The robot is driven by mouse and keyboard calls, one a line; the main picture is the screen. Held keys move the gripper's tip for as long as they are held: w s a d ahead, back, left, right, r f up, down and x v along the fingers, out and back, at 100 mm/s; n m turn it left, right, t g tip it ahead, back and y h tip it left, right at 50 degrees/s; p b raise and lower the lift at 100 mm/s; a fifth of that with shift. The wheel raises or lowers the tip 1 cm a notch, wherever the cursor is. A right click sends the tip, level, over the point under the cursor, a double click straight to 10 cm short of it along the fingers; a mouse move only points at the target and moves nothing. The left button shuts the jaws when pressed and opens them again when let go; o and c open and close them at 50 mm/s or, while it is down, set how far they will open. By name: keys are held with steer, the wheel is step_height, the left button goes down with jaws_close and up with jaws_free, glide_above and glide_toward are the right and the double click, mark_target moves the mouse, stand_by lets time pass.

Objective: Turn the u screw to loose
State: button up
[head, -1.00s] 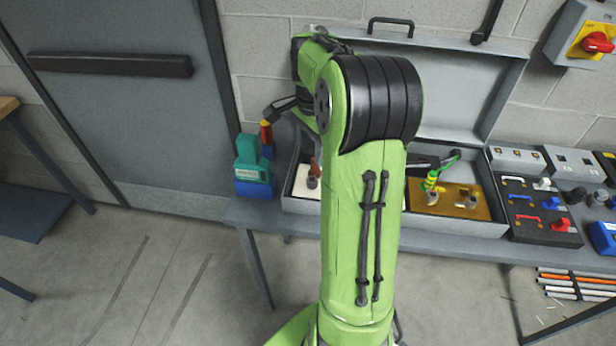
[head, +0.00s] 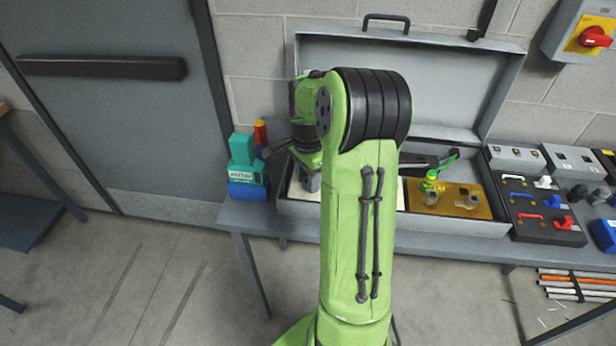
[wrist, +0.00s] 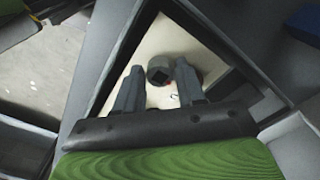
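In the wrist view a grey round post with a dark square recess in its top (wrist: 160,72) stands on a pale plate (wrist: 150,45). A bit of a reddish-brown part (wrist: 197,76) shows beside it. No label is readable, so I cannot tell whether this post is the u screw. My gripper (wrist: 158,68) is open, its two dark fingers apart, with the post between the fingertips in the picture. I cannot tell whether they touch it. In the head view my gripper (head: 310,182) points down over the left part of the open case (head: 300,210), where my arm hides most of the pale plate.
The case's raised lid (head: 400,85) stands behind my arm. A brass-coloured plate (head: 455,203) with a green-and-yellow part (head: 430,184) lies in its right part. A teal-and-blue device (head: 246,175) stands to the left. Panels with switches (head: 540,212) sit to the right.

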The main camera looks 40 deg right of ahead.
steer(key=shift+c, duration=1.3)
steer(key=n+p, duration=0.1)
steer(key=n, duration=0.2)
steer(key=shift+r, duration=0.1)
steer(key=n+p, duration=0.1)
steer(key=n, duration=0.3)
steer(key=shift+n, duration=0.3)
steer(key=n+p, duration=0.1)
steer(key=n, duration=0.3)
steer(key=shift+n, duration=2)
